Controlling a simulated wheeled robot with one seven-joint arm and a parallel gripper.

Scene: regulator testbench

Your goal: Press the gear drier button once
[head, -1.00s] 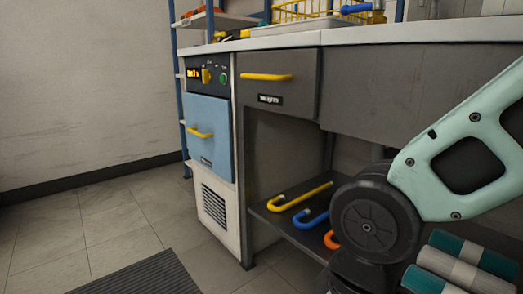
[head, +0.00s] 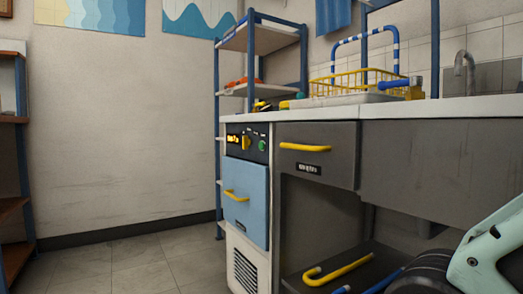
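The gear drier (head: 246,196) is a white unit with a blue front door and a yellow handle, built in under the left end of the counter. Its dark control panel (head: 254,154) has a lit yellow display, a yellow knob (head: 246,142) and a round green button (head: 262,146) at the right. The panel is small in view, and its labels are too small to read. The door looks shut. Part of my arm shows at the lower right, well apart from the drier. My gripper is not in view.
A drawer (head: 317,154) with a yellow handle sits right of the drier. Below it, an open shelf holds a yellow hooked tube (head: 338,270) and a blue one. The counter (head: 450,109) carries a yellow wire basket (head: 350,84). Floor (head: 130,262) is clear at left.

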